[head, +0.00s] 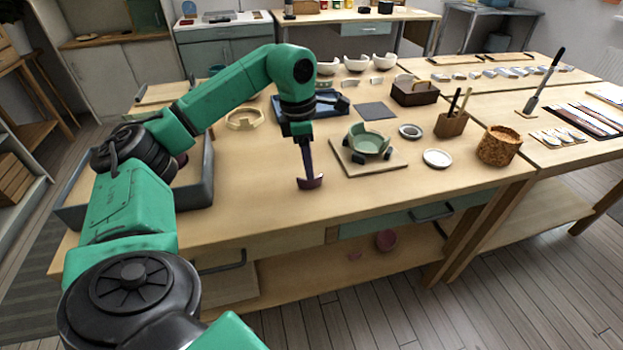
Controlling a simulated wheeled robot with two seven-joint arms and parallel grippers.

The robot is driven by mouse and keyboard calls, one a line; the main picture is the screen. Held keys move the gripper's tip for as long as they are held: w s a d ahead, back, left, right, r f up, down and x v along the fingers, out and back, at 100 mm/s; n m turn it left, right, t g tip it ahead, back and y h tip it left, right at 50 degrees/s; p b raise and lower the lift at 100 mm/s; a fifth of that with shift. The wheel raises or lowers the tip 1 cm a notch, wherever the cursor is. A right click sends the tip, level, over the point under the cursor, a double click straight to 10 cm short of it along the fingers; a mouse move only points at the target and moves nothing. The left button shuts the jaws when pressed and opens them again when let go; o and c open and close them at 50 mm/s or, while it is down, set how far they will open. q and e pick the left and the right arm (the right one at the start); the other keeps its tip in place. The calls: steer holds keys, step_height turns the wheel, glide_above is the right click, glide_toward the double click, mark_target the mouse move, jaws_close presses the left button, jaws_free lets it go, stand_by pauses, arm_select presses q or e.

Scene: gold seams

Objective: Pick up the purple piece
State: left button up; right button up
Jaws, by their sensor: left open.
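A small dark purple piece (311,184) lies near the front edge of the wooden table, left of the green bowl. My left gripper (307,172) points straight down at it, with its open fingertips right at the piece. The fingers look thin and dark from here, and I cannot tell whether they touch the piece. My right gripper is out of view.
A pale green bowl (368,139) sits on a square board (393,163) to the right. A white dish (437,158), a cork pot (499,146) and a grey ring (410,131) stand farther right. A grey tray (204,180) lies left, partly behind my arm.

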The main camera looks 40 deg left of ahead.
mark_target(306, 184)
arm_select(q)
step_height(306, 184, down, 4)
steer(key=shift+w, duration=0.1)
jaws_close()
steer(key=shift+r, duration=0.2)
